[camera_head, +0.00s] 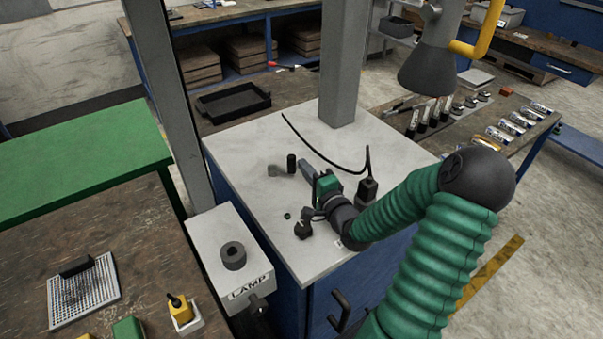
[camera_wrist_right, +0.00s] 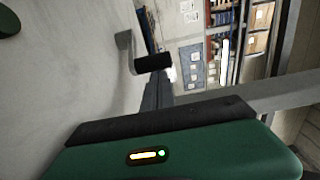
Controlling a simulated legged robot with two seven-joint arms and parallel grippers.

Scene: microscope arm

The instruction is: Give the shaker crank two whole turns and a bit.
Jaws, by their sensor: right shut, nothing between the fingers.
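The shaker crank shows as a dark upright handle (camera_head: 291,163) with a short grey arm (camera_head: 275,171) on the white cabinet top (camera_head: 245,150). In the right wrist view its black handle (camera_wrist_right: 153,63) sticks out from the grey crank arm (camera_wrist_right: 125,50), just beyond my fingers. My right gripper (camera_head: 304,165) is shut and empty, beside the handle and to its right in the head view. A small gap seems to lie between them. Its fingers (camera_wrist_right: 158,95) also show in the wrist view. My left gripper is not in view.
A grey post (camera_head: 345,65) rises behind the crank. A thin black cable arcs to a black block (camera_head: 368,188) on the right. A small dark fitting (camera_head: 303,227) stands near the front. A LAMP box (camera_head: 215,225) with a dark knob (camera_head: 233,255) is at the front left.

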